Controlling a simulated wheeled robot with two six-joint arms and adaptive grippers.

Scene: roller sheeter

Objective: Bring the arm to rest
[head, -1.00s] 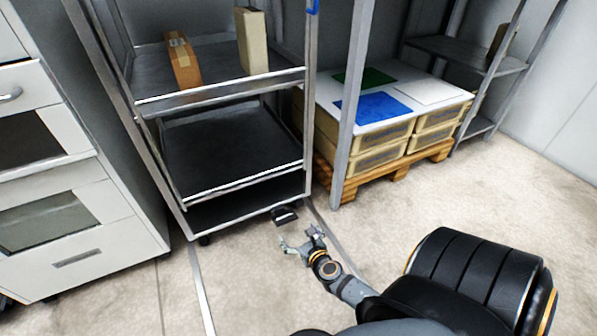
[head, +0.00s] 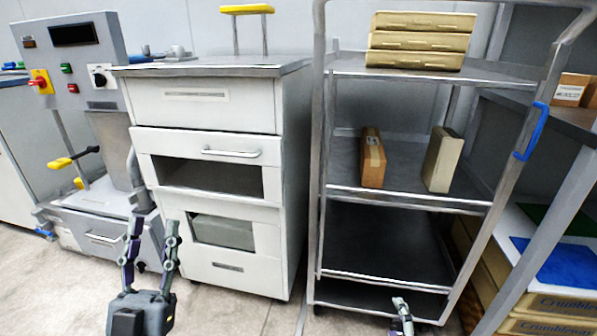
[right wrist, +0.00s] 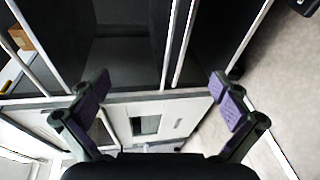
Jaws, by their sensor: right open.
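My left gripper (head: 153,222) shows at the lower left of the head view. Its two fingers point up and stand apart, with nothing between them, in front of the white cabinet and the machine beside it. My right gripper (head: 402,312) shows only in part at the bottom edge of the head view, in front of the rack trolley (head: 400,277). In the right wrist view its fingers (right wrist: 161,88) are wide apart and empty. Most of both arms is out of the head view.
A white cabinet (head: 214,205) stands left of the trolley. A control machine (head: 72,75) is at the far left. The trolley's shelves carry stacked boxes (head: 420,42), an orange-brown box (head: 372,158) and a beige box (head: 443,160). Cartons (head: 550,305) stand at the right.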

